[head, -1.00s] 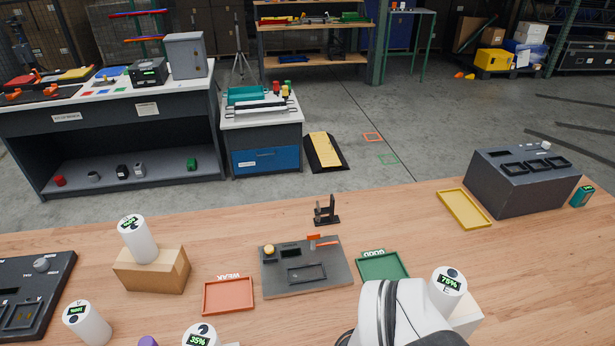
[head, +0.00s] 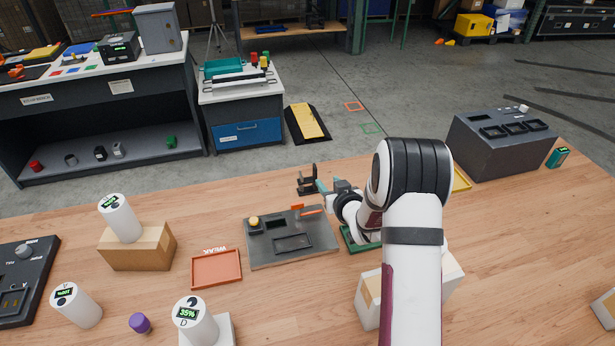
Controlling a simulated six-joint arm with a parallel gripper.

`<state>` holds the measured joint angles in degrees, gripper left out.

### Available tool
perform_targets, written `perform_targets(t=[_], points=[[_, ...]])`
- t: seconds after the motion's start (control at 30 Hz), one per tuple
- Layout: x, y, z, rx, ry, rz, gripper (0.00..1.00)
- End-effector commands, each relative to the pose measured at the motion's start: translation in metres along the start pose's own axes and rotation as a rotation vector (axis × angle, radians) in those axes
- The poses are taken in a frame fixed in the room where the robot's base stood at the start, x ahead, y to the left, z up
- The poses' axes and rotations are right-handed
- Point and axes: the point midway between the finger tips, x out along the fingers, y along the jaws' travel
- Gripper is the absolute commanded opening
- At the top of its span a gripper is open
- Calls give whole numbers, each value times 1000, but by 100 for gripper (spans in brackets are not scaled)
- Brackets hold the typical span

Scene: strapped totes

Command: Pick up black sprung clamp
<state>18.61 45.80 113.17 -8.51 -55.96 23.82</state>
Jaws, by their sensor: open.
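The black sprung clamp (head: 307,181) stands upright on the wooden table, behind the grey fixture plate. Its small base and upright part show. My gripper (head: 322,186) is open and reaches in from the right, with its teal-tipped fingers right beside the clamp. I cannot tell whether the fingers touch the clamp or lie around part of it. My arm comes from the lower right and hides part of the table.
The grey plate (head: 262,254) with an orange-red lever lies in front of the clamp. A red tray (head: 217,284) is to its left, and a green tray (head: 352,243) is partly behind my arm. A dark grey box (head: 500,155) stands at right. The table left of the clamp is clear.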

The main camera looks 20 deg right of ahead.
Motion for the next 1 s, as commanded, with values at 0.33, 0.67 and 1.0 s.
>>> perform_targets(t=[0.33, 0.67, 1.0], points=[[70, -1, 1, -1, -2, -1, 45], [117, -2, 3, -2, -2, 0, 45], [117, -2, 3, -2, -3, 0, 13]])
